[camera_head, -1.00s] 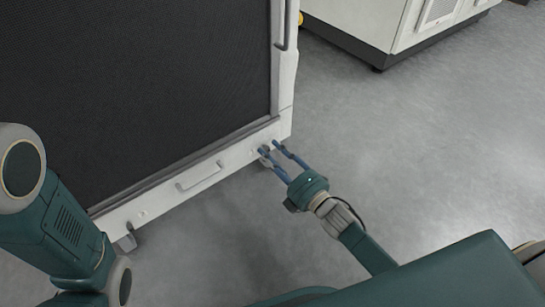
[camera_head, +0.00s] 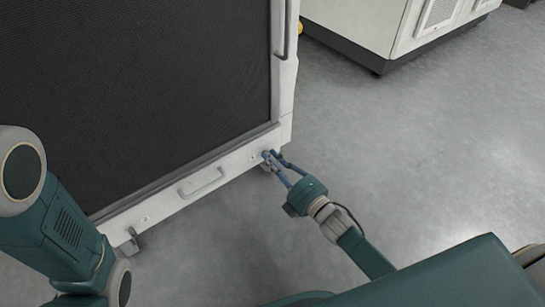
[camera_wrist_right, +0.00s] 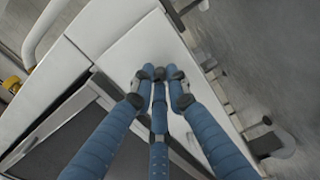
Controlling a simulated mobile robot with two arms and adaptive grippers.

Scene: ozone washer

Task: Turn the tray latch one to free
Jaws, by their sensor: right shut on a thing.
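The tray is the white strip (camera_head: 165,200) along the bottom of the large white cabinet, below its dark panel. My right gripper (camera_head: 270,156) is at the right end of this strip, its blue fingers brought together at the front face. It is shut on a small tray latch, which the fingertips hide. In the right wrist view the fingertips (camera_wrist_right: 160,76) meet close against the white face, and the latch cannot be made out between them. Its turn angle cannot be told. My left arm shows at the left, but its gripper is out of view.
A grey bar handle (camera_head: 203,182) sits mid-strip, with a small fitting (camera_head: 143,218) near the left end. A caster (camera_head: 129,243) is under the left corner. Another white cabinet (camera_head: 360,25) stands at the back right. Grey floor (camera_head: 430,140) to the right is clear.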

